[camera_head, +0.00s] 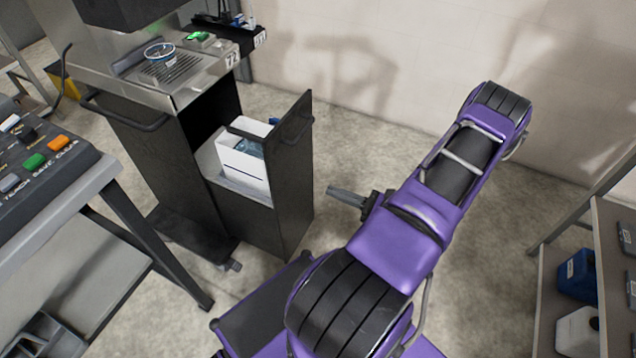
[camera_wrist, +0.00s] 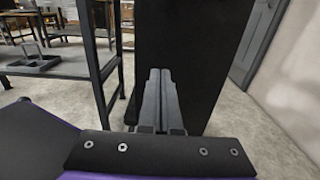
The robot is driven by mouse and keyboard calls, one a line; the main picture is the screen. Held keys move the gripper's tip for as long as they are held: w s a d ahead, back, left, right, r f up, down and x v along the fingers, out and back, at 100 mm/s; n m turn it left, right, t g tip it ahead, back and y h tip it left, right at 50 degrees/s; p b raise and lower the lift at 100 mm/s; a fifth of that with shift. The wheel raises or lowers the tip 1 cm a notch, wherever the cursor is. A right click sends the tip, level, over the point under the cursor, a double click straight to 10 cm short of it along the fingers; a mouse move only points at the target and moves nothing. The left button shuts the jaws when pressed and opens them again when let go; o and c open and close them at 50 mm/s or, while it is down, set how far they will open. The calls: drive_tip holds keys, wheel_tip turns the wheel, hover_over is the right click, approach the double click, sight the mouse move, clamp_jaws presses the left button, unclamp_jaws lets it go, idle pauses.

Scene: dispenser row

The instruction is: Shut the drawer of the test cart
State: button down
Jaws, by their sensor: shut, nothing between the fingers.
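The test cart (camera_head: 155,165) is a dark cabinet with a steel top at the left of the head view. Its drawer (camera_head: 297,190) stands pulled out to the right, with a tall black front panel. A white box (camera_head: 245,160) sits inside the drawer. My gripper (camera_head: 332,190) is shut and empty, to the right of the drawer front, with a gap of floor between them in the head view. In the wrist view my shut fingers (camera_wrist: 160,75) point at a dark upright panel (camera_wrist: 190,50), likely the drawer front. I cannot tell from there whether they touch it.
A control panel with coloured buttons (camera_head: 45,160) is on a table at the left. A shelf (camera_head: 545,290) with a blue container (camera_head: 577,275) stands at the right. A pale wall (camera_head: 400,60) is behind. Floor (camera_head: 330,140) is clear between drawer and wall.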

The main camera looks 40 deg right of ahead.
sight(283, 173)
drive_tip(key=x, duration=1.3)
drive_tip(key=shift+w+a, duration=0.1)
